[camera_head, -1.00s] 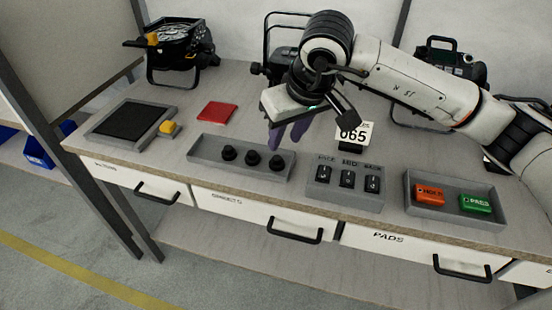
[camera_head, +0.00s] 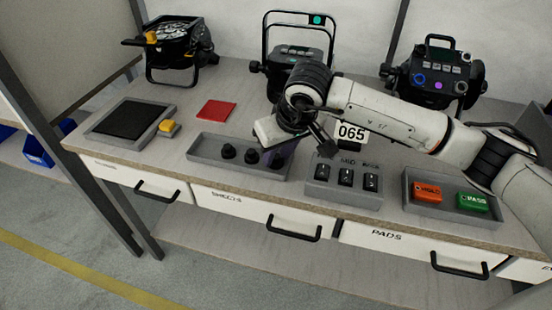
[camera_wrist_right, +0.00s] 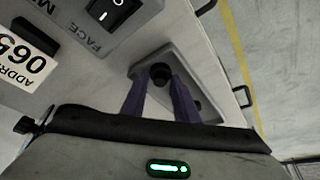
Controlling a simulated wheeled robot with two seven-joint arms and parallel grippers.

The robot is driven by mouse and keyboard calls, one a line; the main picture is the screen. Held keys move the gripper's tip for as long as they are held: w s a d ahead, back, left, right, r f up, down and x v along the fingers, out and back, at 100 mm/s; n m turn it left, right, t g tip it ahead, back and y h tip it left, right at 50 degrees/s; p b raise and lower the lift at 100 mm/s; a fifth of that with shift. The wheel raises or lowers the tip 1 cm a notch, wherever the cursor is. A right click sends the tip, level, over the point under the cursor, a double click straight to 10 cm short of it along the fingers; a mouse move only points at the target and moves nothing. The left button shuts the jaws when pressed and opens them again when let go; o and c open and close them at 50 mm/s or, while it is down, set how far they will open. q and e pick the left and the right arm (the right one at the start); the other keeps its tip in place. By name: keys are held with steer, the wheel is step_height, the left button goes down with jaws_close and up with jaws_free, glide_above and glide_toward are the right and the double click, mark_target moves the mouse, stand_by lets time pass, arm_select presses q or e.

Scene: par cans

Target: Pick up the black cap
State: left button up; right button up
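Three black caps stand in a shallow grey tray (camera_head: 208,155) near the table's front: a left cap (camera_head: 228,151), a middle cap (camera_head: 252,156) and a right cap, mostly hidden behind my gripper. My right gripper (camera_head: 280,160) is low over the tray's right end, fingers pointing down. In the right wrist view its two purple fingers (camera_wrist_right: 159,82) are apart, with a black cap (camera_wrist_right: 160,73) seen between their tips. I cannot tell whether they touch it. Another cap is partly hidden behind the right finger there. My left gripper is not in view.
A switch box (camera_head: 344,192) stands just right of the tray, beside a tray (camera_head: 460,213) with an orange and a green block. A 065 sign (camera_head: 352,132) is close behind the gripper. A red pad (camera_head: 216,110) lies behind the tray; stage lamps stand at the back.

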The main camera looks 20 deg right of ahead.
mark_target(277, 158)
steer(key=shift+c, duration=1.2)
step_height(277, 158, up, 10)
steer(key=shift+r, duration=0.1)
